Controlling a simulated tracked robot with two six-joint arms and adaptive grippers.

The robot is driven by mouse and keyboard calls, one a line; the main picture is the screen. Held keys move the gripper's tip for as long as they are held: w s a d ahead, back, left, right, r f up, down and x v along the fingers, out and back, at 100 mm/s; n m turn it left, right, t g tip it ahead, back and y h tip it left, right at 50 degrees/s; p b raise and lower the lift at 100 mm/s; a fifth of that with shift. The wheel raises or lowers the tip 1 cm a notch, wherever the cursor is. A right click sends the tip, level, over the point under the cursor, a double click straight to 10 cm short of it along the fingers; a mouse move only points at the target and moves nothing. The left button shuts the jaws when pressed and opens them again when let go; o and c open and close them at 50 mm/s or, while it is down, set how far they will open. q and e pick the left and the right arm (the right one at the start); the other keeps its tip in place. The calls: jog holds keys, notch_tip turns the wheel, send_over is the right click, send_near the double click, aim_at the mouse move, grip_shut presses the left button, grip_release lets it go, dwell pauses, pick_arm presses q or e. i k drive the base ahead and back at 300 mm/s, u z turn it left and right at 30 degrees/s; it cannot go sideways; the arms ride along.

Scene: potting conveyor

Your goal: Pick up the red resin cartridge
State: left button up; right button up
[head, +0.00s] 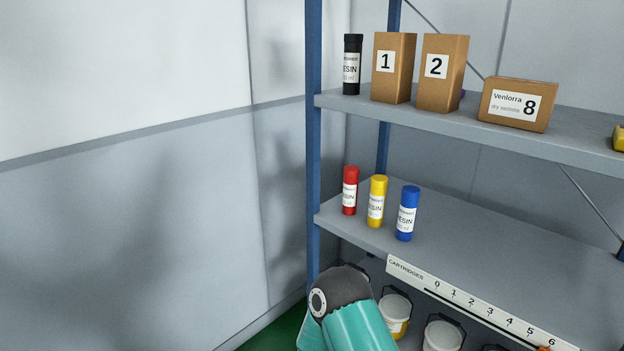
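The red resin cartridge (350,191) stands upright at the left end of the middle shelf, with a white label on its front. A yellow cartridge (377,202) and a blue cartridge (407,213) stand in a row to its right, apart from it. A teal and dark grey link of my own arm shows at the bottom centre, below the middle shelf. Neither gripper is in view.
The middle shelf (482,251) is clear right of the blue cartridge. A blue post (313,150) rises beside its left end. The upper shelf (580,147) holds a black cartridge (352,65) and cardboard boxes (440,85). White buckets (396,312) stand below.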

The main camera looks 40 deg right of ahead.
aim_at(351, 172)
jog(key=z, duration=0.3)
jog(key=i, duration=1.2)
jog(key=z, duration=0.95)
jog(key=i, duration=0.4)
jog(key=z, duration=0.35)
jog(key=k, duration=0.9)
jog(key=z, duration=0.2)
jog(key=i, duration=0.9)
jog(key=u, duration=0.1)
